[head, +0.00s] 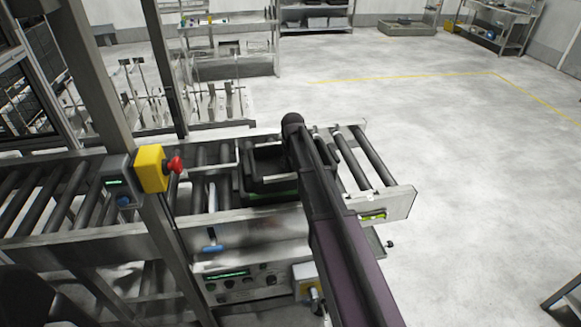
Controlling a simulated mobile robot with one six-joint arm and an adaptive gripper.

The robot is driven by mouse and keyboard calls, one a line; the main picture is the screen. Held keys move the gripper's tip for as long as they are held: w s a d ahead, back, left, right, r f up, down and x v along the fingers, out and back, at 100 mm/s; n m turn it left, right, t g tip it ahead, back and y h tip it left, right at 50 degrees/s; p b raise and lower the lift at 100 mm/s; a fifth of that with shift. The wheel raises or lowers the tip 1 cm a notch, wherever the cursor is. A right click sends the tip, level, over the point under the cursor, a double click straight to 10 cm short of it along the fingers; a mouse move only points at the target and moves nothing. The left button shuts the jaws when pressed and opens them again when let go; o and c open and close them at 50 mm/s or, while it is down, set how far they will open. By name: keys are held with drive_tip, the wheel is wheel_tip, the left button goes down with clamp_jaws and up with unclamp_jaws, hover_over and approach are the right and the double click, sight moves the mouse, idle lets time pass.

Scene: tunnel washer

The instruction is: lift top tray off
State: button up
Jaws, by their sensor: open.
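A dark tray (266,184) sits on the roller conveyor (352,170), near its right end. A green strip (284,194) shows low along its front side; I cannot tell whether this is a second tray beneath. My arm crosses the picture from the bottom edge up to a rounded joint beside the tray, and it covers the tray's right part. My gripper is not visible, so its place relative to the tray cannot be seen.
A yellow box with a red stop button (174,165) is fixed to a slanted metal post (150,215) left of the tray. A control panel (240,284) is below the conveyor. Shelves (228,45) stand behind. Open floor (470,170) lies to the right.

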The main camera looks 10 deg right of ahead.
sight(291, 160)
clamp_jaws()
idle(0.3)
drive_tip(key=shift+r, duration=0.2)
wheel_tip(291, 160, up, 2)
drive_tip(key=p, duration=0.2)
drive_tip(key=shift+p, duration=0.3)
drive_tip(key=shift+r+p, duration=0.8)
drive_tip(key=shift+r, duration=0.1)
drive_tip(key=s+d, duration=0.3)
drive_tip(key=s, duration=0.4)
drive_tip(key=s+d, duration=0.3)
drive_tip(key=s, duration=0.4)
drive_tip(key=shift+s+d+r+p, duration=0.15)
drive_tip(key=shift+s+r+p, duration=0.25)
